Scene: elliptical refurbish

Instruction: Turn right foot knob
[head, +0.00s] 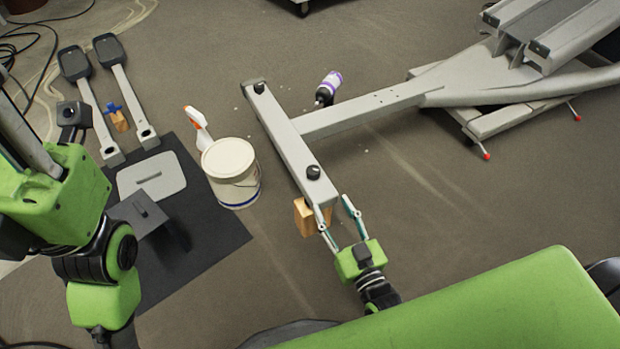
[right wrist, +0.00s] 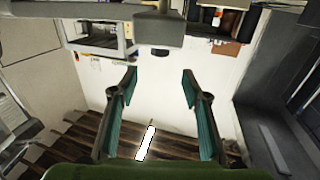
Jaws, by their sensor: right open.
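The grey crossbar (head: 285,135) of the elliptical frame has a black knob at its far end (head: 259,88) and one near its near end (head: 313,172). My right gripper (head: 334,206) is open and empty, low by the crossbar's near end. In the right wrist view, the gripper (right wrist: 160,80) has its two fingers spread apart. There the grey bar (right wrist: 190,24) crosses the top, with a small dark round foot knob (right wrist: 160,52) under it, beyond and above the fingertips. I see no contact. My left gripper is not in view, only its arm.
A wooden block (head: 304,217) stands by the crossbar's near end, close to my right gripper. A white bucket (head: 230,172), spray bottle (head: 198,128) and dark mat (head: 215,235) lie left. Two pedals (head: 110,95) lie farther left. A purple-white bottle (head: 328,88) lies behind the bar.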

